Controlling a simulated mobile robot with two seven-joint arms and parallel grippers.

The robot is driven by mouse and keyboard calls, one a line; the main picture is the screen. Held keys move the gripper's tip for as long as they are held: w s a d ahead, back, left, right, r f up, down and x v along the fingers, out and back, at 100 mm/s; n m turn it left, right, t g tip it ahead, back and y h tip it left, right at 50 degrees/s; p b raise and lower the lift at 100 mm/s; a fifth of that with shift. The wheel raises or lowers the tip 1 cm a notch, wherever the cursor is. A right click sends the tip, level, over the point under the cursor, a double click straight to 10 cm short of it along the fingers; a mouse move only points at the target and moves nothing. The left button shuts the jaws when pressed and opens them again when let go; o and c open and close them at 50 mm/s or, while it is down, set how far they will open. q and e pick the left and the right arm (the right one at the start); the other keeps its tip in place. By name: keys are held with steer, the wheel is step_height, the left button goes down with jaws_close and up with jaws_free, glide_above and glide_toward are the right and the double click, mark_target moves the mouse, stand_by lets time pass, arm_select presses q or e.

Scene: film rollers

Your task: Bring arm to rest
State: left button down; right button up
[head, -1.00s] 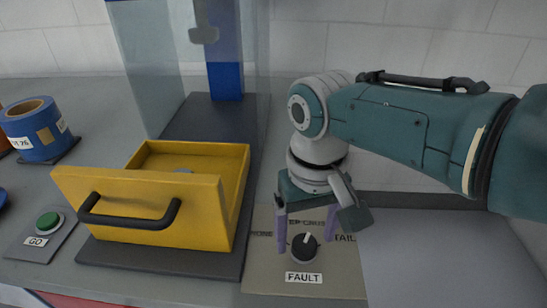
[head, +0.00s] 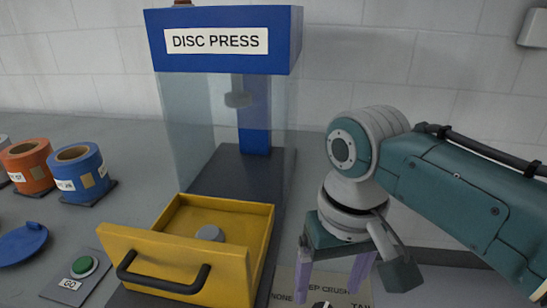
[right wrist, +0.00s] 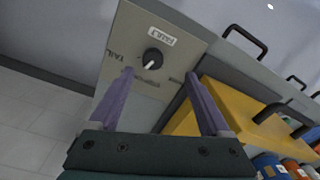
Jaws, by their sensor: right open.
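My right gripper (head: 335,272) is open and empty, with purple fingers pointing down. In the head view it hangs above the fault panel (head: 283,284), to the right of the yellow drawer. The black fault knob (head: 321,306) is cut off by the bottom edge there. In the right wrist view the gripper (right wrist: 158,88) shows both fingers apart, with the knob (right wrist: 152,57) and its FAULT label beyond the tips, touching nothing that I can see. My left gripper is not in view.
The yellow drawer (head: 170,265) stands open below the disc press (head: 222,40), with a grey disc (head: 210,233) inside. A green GO button (head: 84,267), a blue lid (head: 22,243), a blue roll (head: 78,173) and an orange roll (head: 27,166) are at left.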

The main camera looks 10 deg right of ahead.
steer(key=s+d+r+t+p, duration=0.1)
steer(key=s+d+r, duration=0.2)
steer(key=s, duration=0.3)
steer(key=s+d+r+n+t+p, duration=0.1)
steer(key=s+d+r+p, duration=0.1)
steer(key=s+r, duration=0.35)
steer(key=s+d+r+t+p, duration=0.1)
steer(key=s+d, duration=0.2)
steer(key=s, duration=0.5)
step_height(320, 180, up, 39)
steer(key=p, duration=3.8)
steer(key=shift+w+f, duration=0.15)
steer(key=shift+w, duration=0.05)
steer(key=shift+a, duration=0.1)
